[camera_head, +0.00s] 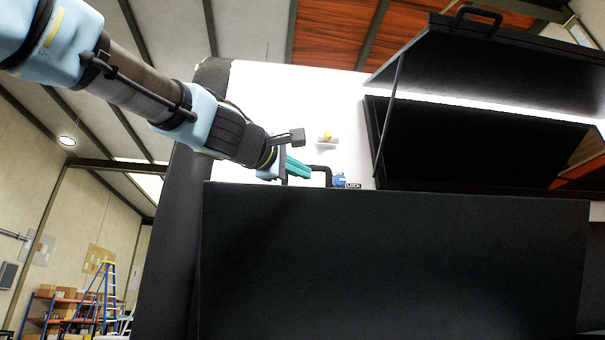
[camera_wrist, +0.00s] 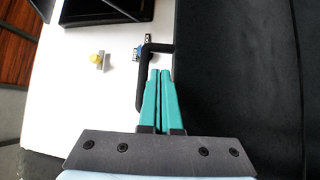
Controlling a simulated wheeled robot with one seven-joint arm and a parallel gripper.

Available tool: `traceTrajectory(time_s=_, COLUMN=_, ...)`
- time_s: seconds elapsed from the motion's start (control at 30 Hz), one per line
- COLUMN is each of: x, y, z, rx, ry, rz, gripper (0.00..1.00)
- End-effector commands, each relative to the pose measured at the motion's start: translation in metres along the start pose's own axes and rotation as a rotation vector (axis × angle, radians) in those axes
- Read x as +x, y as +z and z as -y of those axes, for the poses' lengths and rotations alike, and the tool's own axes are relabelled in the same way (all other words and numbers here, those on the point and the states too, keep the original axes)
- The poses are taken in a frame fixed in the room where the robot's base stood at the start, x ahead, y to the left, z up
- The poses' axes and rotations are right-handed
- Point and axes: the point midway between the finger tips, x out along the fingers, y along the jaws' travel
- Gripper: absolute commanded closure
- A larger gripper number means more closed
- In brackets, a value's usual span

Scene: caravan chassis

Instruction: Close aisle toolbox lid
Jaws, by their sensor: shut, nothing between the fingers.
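A large black panel (camera_head: 395,265), which looks like a raised toolbox lid, fills the lower middle of the head view. It also fills the right of the wrist view (camera_wrist: 240,70). A black bar handle (camera_head: 326,170) stands out past its top edge; in the wrist view the handle (camera_wrist: 143,75) bends away from the panel and runs alongside my fingers. My gripper (camera_head: 308,171) has teal fingers, shut and empty. In the wrist view the fingertips (camera_wrist: 160,72) appear between the handle bar and the panel. Whether they touch either is unclear. The box below the panel is hidden.
A second black box (camera_head: 376,150) with a raised, handled lid (camera_head: 510,65) is at the upper right. A white wall (camera_head: 265,110) carries a yellow knob (camera_head: 327,136) and a blue part (camera_head: 339,180) beside a LOCK label. A dark post (camera_head: 175,230) stands left; a ladder and shelves are far behind.

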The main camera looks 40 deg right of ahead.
Motion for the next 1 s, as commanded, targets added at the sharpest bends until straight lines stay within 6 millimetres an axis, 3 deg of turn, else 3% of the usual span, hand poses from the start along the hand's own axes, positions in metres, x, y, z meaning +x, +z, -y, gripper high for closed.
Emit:
traceTrajectory(time_s=0.2, x=0.043, y=0.000, z=-0.002, rx=-0.001, ry=-0.003, rz=0.003, gripper=1.00)
traceTrajectory(time_s=0.4, x=0.067, y=0.000, z=0.000, rx=0.001, ry=-0.003, rz=0.001, gripper=1.00)
traceTrajectory(time_s=1.0, x=0.073, y=0.000, z=0.004, rx=0.004, ry=0.000, rz=0.000, gripper=1.00)
